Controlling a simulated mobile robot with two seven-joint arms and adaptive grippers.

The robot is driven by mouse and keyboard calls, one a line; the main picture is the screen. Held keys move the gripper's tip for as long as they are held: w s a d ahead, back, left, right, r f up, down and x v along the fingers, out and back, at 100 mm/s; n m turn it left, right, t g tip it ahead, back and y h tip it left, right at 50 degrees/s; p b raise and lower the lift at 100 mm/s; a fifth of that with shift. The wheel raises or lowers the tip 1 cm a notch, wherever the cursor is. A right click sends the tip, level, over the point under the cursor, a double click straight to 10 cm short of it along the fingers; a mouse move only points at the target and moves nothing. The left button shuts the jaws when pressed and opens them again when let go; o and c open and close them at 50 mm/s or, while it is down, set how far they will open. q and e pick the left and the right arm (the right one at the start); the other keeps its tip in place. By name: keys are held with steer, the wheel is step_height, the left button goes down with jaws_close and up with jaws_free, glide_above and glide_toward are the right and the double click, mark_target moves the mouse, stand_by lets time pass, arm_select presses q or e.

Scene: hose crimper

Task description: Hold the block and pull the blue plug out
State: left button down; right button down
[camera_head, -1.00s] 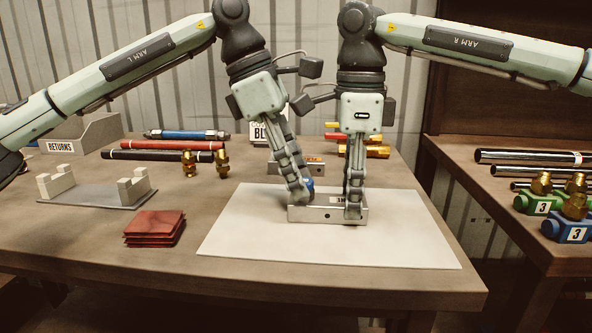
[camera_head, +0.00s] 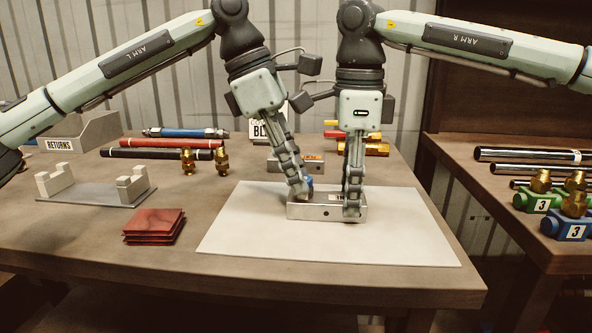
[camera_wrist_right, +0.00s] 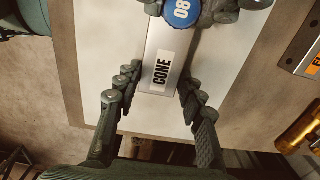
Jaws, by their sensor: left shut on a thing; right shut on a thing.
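My left gripper (camera_head: 302,191) is shut on the blue plug. My right gripper (camera_head: 353,207) is shut on the right part of the block, with a finger on each side (camera_wrist_right: 158,84). The plug's lower part is hidden, so how deep it sits cannot be told.
The white mat (camera_head: 250,235) has free room around the block. Red plates (camera_head: 153,227) and a grey cradle (camera_head: 95,192) stand left. Hoses and brass fittings (camera_head: 188,162) lie behind. Another metal block (camera_head: 312,164) is just behind the grippers. A side bench (camera_head: 470,190) stands right.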

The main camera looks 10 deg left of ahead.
arm_select(q)
steer(key=shift+r, duration=1.2)
arm_select(e)
steer(key=shift+d+f, duration=0.15)
steer(key=shift+f, duration=0.05)
steer(key=shift+r, duration=0.1)
arm_select(q)
steer(key=shift+r, duration=0.15)
